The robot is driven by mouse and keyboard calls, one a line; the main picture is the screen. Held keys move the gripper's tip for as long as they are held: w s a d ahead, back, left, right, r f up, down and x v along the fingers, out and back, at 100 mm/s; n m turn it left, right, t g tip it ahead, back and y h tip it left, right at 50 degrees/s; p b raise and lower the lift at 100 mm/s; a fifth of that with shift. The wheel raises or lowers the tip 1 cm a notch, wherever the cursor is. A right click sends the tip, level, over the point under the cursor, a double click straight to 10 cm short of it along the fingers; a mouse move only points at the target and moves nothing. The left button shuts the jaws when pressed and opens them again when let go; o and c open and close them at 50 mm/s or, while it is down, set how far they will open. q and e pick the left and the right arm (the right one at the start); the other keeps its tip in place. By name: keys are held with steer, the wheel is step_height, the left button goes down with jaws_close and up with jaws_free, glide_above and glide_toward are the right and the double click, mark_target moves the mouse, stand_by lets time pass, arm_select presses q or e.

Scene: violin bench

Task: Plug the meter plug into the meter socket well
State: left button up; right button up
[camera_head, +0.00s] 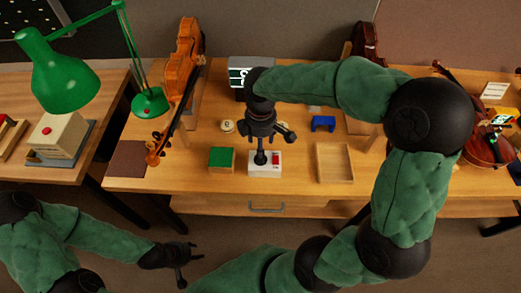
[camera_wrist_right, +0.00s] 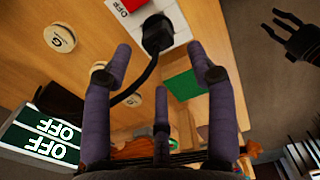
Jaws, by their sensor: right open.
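The black meter plug (camera_wrist_right: 156,34) stands on the white socket box (camera_head: 265,170) with a red switch. It also shows in the head view (camera_head: 260,157), just below my right gripper (camera_head: 268,141). The plug sits at the socket well, which it covers; how deep it is cannot be told. In the wrist view my right gripper (camera_wrist_right: 163,62) is open, its fingers apart and clear of the plug. A black cable runs from the plug past one finger. My left gripper (camera_head: 186,262) is open and empty over the floor, in front of the bench.
The meter display (camera_wrist_right: 45,137) reads OFF. A green block (camera_head: 221,158) is left of the socket box, a wooden tray (camera_head: 334,163) right, a blue piece (camera_head: 323,123) behind. Round discs (camera_head: 228,126) lie nearby. A violin (camera_head: 183,65) stands left.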

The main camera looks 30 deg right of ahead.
steer(key=shift+r, duration=2.3)
